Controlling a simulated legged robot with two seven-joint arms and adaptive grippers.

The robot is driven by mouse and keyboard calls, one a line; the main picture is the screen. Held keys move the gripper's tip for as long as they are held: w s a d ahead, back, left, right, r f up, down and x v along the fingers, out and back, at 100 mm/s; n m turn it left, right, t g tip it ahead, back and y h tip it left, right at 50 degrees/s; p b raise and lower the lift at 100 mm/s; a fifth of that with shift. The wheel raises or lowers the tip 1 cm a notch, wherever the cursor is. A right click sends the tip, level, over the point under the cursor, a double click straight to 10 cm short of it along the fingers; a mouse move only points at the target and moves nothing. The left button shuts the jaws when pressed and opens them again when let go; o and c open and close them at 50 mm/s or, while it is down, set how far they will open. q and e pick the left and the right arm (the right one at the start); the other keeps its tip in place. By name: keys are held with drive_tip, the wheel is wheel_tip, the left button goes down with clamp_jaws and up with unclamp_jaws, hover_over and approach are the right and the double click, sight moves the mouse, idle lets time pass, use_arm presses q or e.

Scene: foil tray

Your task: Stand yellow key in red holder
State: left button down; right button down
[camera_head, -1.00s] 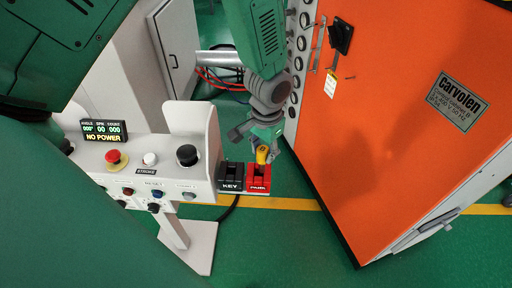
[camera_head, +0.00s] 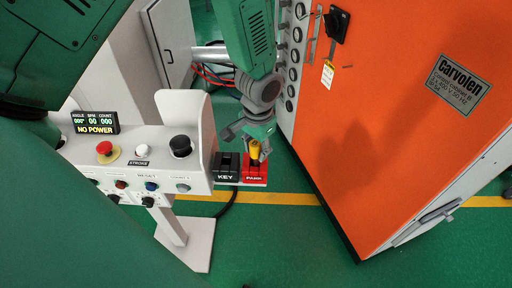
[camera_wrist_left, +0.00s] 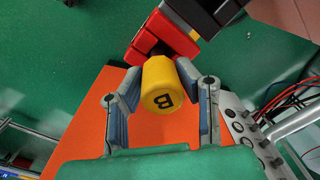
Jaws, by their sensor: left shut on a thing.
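The yellow key (camera_head: 254,150) has a thick round head marked "B" (camera_wrist_left: 160,88), seen end-on in the left wrist view. My left gripper (camera_head: 257,138) is shut on it, with one finger on each side of the head in the left wrist view (camera_wrist_left: 160,78). The red holder (camera_head: 256,171), labelled "PARK", is directly below the key in the head view and behind it in the left wrist view (camera_wrist_left: 172,38). The key's lower end is hidden, so I cannot tell whether it is inside the holder. My right gripper is not in view.
A black holder (camera_head: 226,168) labelled "KEY" sits left of the red one. Left of both is a control panel (camera_head: 160,176) with buttons and a "NO POWER" display (camera_head: 95,123). A large orange cabinet (camera_head: 400,110) stands to the right. Green floor lies below.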

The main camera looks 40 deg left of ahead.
use_arm(q)
drive_tip(key=c, duration=1.6)
unclamp_jaws()
drive_tip(key=shift+w+d, duration=0.1)
drive_tip(key=shift+d, duration=0.1)
drive_tip(key=o, duration=0.5)
drive_tip(key=shift+a, duration=0.15)
drive_tip(key=shift+a+f, duration=0.15)
drive_tip(key=shift+a, duration=0.25)
drive_tip(key=shift+w+d+r, duration=0.1)
drive_tip(key=shift+r, duration=0.4)
wheel_tip(320, 180, up, 10)
drive_tip(key=shift+f, duration=0.25)
drive_tip(key=shift+r, duration=0.7)
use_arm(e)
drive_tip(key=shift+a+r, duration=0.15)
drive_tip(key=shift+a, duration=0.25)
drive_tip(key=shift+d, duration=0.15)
